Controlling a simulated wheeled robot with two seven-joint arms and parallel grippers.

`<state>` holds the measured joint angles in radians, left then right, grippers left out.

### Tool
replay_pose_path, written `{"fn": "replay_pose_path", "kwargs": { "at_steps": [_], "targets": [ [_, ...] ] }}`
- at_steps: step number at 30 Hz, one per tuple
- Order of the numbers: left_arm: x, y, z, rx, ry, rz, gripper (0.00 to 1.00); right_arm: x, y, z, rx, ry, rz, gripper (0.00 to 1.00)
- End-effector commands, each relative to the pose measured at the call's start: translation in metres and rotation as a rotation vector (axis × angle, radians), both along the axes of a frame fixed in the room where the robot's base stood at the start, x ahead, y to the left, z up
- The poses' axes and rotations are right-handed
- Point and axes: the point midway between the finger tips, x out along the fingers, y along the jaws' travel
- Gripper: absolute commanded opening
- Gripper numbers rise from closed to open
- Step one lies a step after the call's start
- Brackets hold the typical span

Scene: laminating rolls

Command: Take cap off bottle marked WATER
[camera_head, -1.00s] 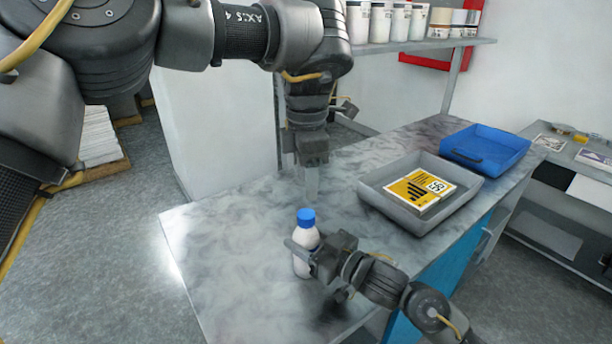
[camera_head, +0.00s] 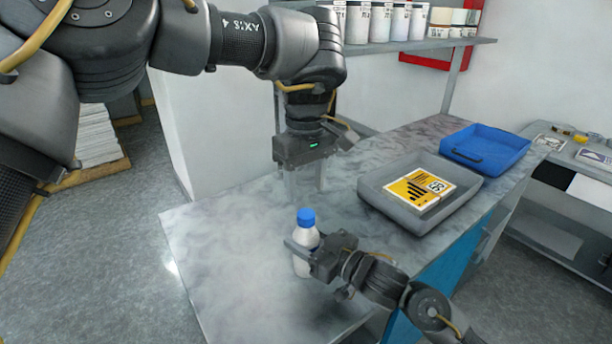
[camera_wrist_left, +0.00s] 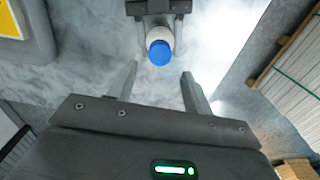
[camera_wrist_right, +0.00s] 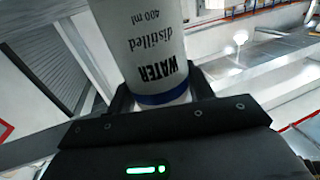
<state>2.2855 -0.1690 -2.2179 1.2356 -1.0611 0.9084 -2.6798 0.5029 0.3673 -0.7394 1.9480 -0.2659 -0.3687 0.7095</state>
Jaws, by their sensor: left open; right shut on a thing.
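The white bottle (camera_head: 303,262) stands upright on the marbled counter with its blue cap (camera_head: 306,217) on top. In the right wrist view the bottle (camera_wrist_right: 143,45) shows the print WATER, distilled, 400 ml. My right gripper (camera_head: 303,250) is shut around the bottle's body from the right. My left gripper (camera_head: 306,188) is open and empty, pointing down above the counter, higher than the cap and apart from it. In the left wrist view the blue cap (camera_wrist_left: 160,53) lies beyond and between my open left fingers (camera_wrist_left: 160,85).
A blue tray (camera_head: 513,153) is farther back. A shelf (camera_head: 420,45) with several white containers hangs behind. The counter (camera_head: 220,240) left of the bottle is clear.

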Motion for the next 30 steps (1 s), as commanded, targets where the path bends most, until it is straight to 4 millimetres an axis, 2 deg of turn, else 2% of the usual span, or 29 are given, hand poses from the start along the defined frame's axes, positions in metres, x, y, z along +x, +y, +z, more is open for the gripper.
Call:
{"fn": "replay_pose_path", "kwargs": {
  "at_steps": [6, 12, 24, 30],
  "targets": [
    [-0.001, 0.0, -0.036, -0.001, 0.004, 0.0, 0.51, 0.0, 0.0, -0.001, -0.002, 0.001, 0.0, 0.0],
    [-0.001, 0.0, -0.058, -0.001, 0.003, 0.001, 0.51, 0.0, 0.0, -0.001, -0.002, 0.001, 0.0, 0.0],
    [0.0, 0.0, -0.066, -0.001, 0.002, 0.002, 0.51, 0.0, 0.0, -0.001, -0.002, 0.001, 0.0, 0.0],
    [0.0, 0.0, -0.066, -0.001, 0.001, 0.002, 0.26, 0.0, 0.0, -0.001, -0.002, 0.001, 0.0, 0.0]
  ]
}}
